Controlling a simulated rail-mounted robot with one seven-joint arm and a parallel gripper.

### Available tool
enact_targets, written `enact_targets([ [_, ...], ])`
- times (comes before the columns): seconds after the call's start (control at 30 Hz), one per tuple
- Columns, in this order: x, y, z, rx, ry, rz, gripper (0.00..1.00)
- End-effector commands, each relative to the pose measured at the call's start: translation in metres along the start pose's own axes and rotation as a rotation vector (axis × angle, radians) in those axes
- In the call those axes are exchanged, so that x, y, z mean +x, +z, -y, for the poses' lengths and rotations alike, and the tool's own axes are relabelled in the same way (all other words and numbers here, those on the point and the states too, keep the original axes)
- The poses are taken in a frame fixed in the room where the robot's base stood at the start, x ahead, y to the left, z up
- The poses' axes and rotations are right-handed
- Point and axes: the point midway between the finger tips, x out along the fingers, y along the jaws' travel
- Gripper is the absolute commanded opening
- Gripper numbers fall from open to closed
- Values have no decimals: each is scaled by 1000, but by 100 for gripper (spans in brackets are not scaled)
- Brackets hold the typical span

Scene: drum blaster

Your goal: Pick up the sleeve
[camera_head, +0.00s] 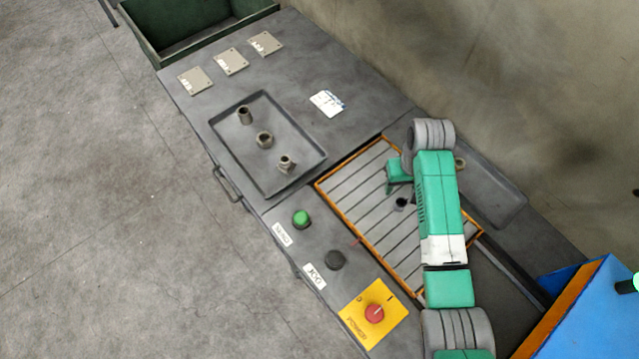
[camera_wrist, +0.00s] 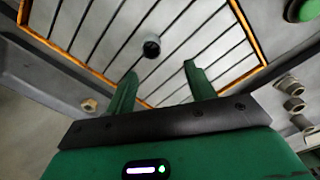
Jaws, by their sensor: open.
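A short dark cylinder with a pale top, which looks like a sleeve, stands on the slatted grate (camera_head: 357,190). In the head view this sleeve (camera_head: 401,204) is just below my gripper and beside my arm. In the wrist view the sleeve (camera_wrist: 151,46) lies beyond the fingertips, roughly in line with the gap between them. My gripper (camera_wrist: 160,72) is open, with nothing between its two green fingers. In the head view my gripper (camera_head: 393,181) is partly hidden by my wrist.
A left tray (camera_head: 228,151) holds three metal parts: an upper one (camera_head: 244,114), a middle one (camera_head: 264,139) and a lower one (camera_head: 285,163). A nut-like part (camera_head: 459,163) lies in the right tray (camera_head: 497,205). An orange frame edges the grate. A red stop button (camera_head: 374,313) is in front.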

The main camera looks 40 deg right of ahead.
Motion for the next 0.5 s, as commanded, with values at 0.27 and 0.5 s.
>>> enact_targets([
  [0.27, 18, 3, -3, 5, -1, 11, 54],
  [0.5, 41, 3, -3, 6, 0, 9, 54],
])
